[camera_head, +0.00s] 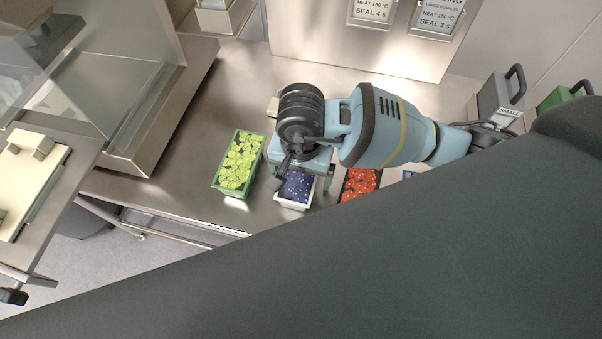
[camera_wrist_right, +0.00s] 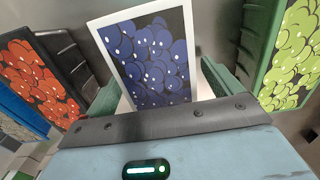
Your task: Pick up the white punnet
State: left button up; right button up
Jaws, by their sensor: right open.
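The white punnet (camera_head: 292,206) holds dark blue berries and stands on the steel counter, partly hidden by my right gripper. Its white rim and berries fill the upper middle of the right wrist view (camera_wrist_right: 158,62). My right gripper (camera_head: 301,181) is open over the punnet. In the right wrist view its two fingers (camera_wrist_right: 160,92) show on either side of the punnet's near end. I cannot tell whether they touch it. My left gripper is not in view.
A green punnet of yellow-green fruit (camera_head: 238,163) stands left of the white punnet. A black punnet of red fruit (camera_head: 360,184) stands close on the right. The steel machine (camera_head: 165,110) is at left. Grey (camera_head: 500,98) and green (camera_head: 558,98) containers stand at far right.

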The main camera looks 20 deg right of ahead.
aim_at(299, 175)
jog(key=shift+f, duration=0.25)
jog(key=c, duration=1.2)
jog(key=shift+c, duration=0.2)
jog(key=shift+r, duration=0.15)
jog(key=shift+r, duration=0.4)
jog(key=r, duration=0.2)
jog(key=shift+s+a+r, duration=0.3)
jog(key=shift+s+a, duration=0.05)
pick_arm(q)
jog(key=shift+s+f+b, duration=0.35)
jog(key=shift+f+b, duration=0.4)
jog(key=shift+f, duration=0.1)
pick_arm(e)
jog(key=s+a+r, duration=0.1)
jog(key=s+a, duration=0.8)
jog(key=s, duration=0.3)
jog(key=shift+r, duration=0.2)
